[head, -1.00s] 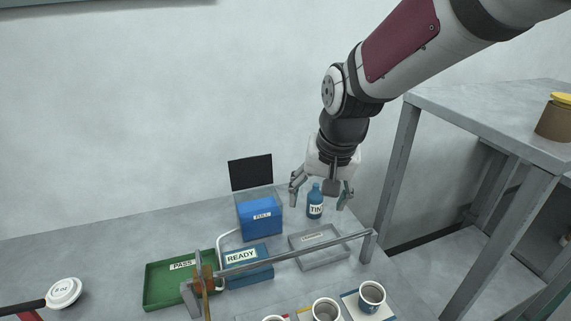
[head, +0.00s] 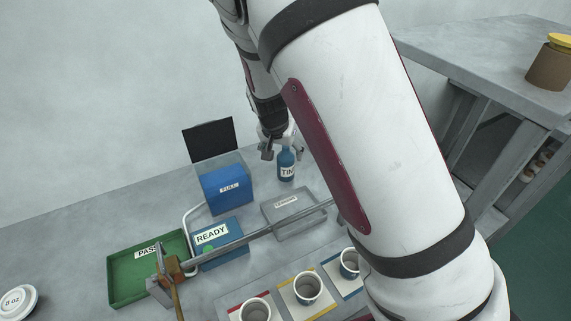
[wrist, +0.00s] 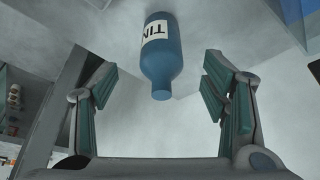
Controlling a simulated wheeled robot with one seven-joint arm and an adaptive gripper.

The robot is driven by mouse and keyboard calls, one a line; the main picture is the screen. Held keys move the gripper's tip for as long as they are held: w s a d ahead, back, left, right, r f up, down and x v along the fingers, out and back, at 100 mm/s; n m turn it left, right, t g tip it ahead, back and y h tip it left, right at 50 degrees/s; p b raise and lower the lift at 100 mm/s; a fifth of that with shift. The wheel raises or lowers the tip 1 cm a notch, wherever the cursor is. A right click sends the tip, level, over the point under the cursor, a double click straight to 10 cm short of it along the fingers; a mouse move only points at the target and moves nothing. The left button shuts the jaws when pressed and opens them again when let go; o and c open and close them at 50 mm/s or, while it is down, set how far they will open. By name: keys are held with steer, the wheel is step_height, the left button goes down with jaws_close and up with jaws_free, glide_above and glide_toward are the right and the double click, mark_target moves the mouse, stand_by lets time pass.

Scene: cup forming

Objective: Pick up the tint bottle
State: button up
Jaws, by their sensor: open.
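The tint bottle (head: 286,164) is blue with a white label reading "TIN". It stands upright on the bench beyond the grey tray, partly overlapped at the top by my gripper. In the wrist view the bottle (wrist: 161,62) shows between and beyond the two fingers, its neck pointing toward the gripper's palm. My gripper (head: 281,149) is open around or just behind the bottle's top in the head view; its exact distance is hard to tell. In the wrist view the fingers (wrist: 160,88) are spread wide with clear gaps on both sides of the bottle, touching nothing.
A blue FULL box (head: 226,190) stands left of the bottle, with a dark panel (head: 208,139) behind it. A grey tray (head: 294,213), a blue READY bin (head: 216,238), a green PASS tray (head: 125,276), a metal bar and several cups lie nearer. A higher table (head: 490,70) stands right.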

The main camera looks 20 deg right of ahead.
mark_target(286, 164)
steer(key=x, duration=0.8)
steer(key=shift+w+f, duration=0.2)
steer(key=shift+f, duration=0.05)
steer(key=c, duration=1.3)
